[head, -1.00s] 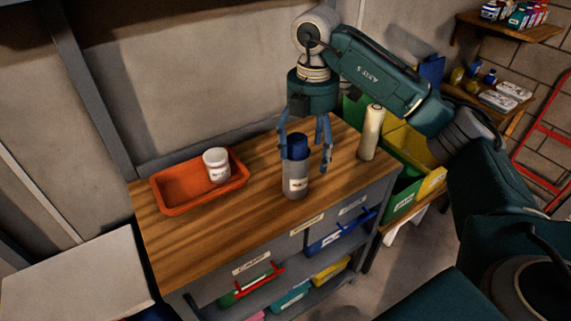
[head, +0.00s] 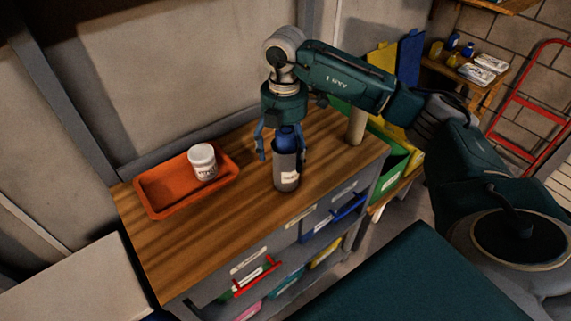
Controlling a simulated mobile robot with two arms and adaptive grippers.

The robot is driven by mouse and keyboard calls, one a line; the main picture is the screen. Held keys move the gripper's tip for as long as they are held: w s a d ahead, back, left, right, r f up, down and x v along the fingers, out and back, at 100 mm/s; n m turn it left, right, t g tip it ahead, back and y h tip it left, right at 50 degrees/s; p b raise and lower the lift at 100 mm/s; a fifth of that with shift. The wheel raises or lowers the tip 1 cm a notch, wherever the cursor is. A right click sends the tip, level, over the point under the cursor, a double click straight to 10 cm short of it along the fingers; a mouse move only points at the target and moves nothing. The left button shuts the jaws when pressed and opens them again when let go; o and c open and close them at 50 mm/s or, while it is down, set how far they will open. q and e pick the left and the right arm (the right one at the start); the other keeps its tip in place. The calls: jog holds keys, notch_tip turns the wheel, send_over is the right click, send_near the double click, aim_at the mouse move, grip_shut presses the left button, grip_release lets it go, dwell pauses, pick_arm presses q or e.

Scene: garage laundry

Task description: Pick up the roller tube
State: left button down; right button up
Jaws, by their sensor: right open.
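A pale cream tube (head: 356,126), the likely roller tube, stands upright near the right end of the wooden bench top (head: 225,235). Its top is partly hidden by my right arm. A grey bottle with a blue cap and a white label (head: 286,178) stands upright on the bench left of the tube. My right gripper (head: 282,155) is open and points down over the bottle. Its fingers show on either side of the blue cap; I cannot tell whether they touch it. The gripper is left of the cream tube and apart from it. My left gripper is not in view.
An orange tray (head: 152,202) with a white jar (head: 203,163) lies on the bench's left part. Green and yellow bins (head: 391,163) stand beyond the right end. Drawers and coloured bins sit under the bench. The bench front is clear.

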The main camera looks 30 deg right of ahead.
aim_at(286, 178)
jog(key=shift+s+d+f+p, duration=0.15)
jog(key=shift+f+p, duration=0.35)
jog(key=shift+f, duration=1.35)
jog(key=c, duration=1.2)
jog(key=shift+c, duration=0.2)
jog(key=shift+r, duration=0.15)
